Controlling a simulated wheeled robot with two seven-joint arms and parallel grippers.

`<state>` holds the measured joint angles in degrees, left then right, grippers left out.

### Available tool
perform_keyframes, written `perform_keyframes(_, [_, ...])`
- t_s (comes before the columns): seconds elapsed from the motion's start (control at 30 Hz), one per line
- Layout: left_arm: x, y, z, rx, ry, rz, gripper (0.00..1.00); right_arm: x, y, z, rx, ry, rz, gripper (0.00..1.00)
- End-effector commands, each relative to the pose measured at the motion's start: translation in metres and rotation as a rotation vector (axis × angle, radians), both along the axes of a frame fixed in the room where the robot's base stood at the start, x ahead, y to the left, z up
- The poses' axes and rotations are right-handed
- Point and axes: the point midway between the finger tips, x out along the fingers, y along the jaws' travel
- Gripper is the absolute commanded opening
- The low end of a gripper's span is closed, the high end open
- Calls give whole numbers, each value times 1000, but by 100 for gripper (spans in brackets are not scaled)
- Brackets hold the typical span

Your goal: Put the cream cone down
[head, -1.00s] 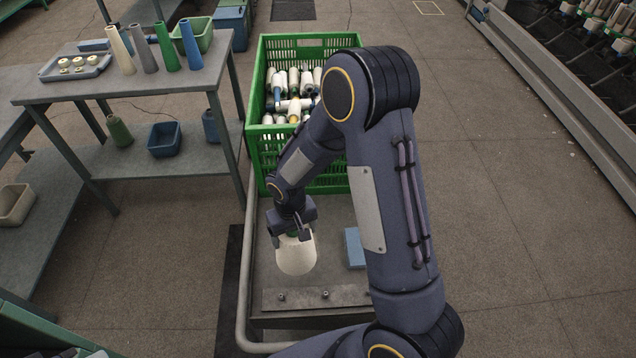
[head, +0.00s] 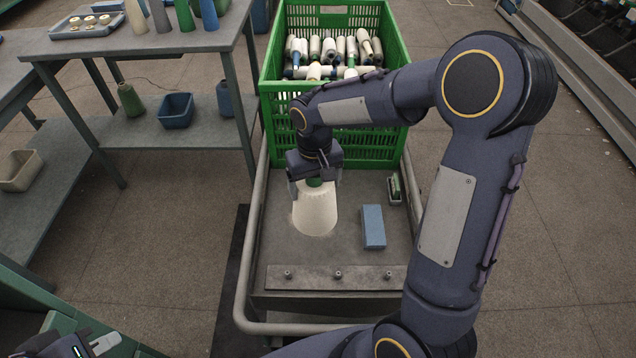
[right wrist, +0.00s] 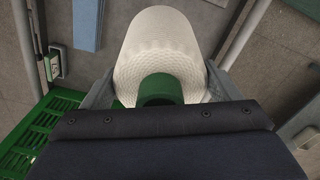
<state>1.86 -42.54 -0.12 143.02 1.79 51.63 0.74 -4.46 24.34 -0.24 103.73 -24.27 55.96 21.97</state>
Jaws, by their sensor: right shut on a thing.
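The cream cone (head: 315,213) is upright, wide end down, over the grey deck of the cart (head: 275,245). Its green tube top shows just under my right gripper (head: 315,182). The right gripper is shut on the cone from above; its fingers lie on both sides of the cone in the right wrist view, where the cone (right wrist: 160,45) and its green tube end (right wrist: 160,90) fill the middle. I cannot tell for sure whether the base touches the deck. My left gripper (head: 95,346) is partly in view at the lower left corner, and its opening is unclear.
A blue block (head: 373,227) lies on the deck right of the cone. A small tray (head: 394,190) with a green item sits beyond it. A green crate (head: 335,149) full of cones stands behind. A table (head: 140,42) with coloured cones is at the left.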

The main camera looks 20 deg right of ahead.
Motion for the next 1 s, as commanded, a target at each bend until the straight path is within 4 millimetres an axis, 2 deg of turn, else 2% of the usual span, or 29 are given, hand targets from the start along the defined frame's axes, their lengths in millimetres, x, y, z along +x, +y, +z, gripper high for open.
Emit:
perform_keyframes(0.07, [0,0,1,0,0,0,0,18,-9,-9,0,1,-4,56])
perform_keyframes(0.2, [0,0,-1,0,0,0,0,36,-18,-37,0,1,0,56])
perform_keyframes(0.33, [0,0,-1,0,0,0,0,47,-23,-51,0,-1,0,56])
perform_keyframes(0.57, [0,0,-1,0,0,0,0,56,-28,-63,0,-2,0,56])
perform_keyframes(0.8, [0,0,-4,0,0,0,0,59,-30,-95,0,0,0,56])
perform_keyframes(1.0, [0,0,-4,0,0,0,0,59,-29,-96,0,-3,0,56])
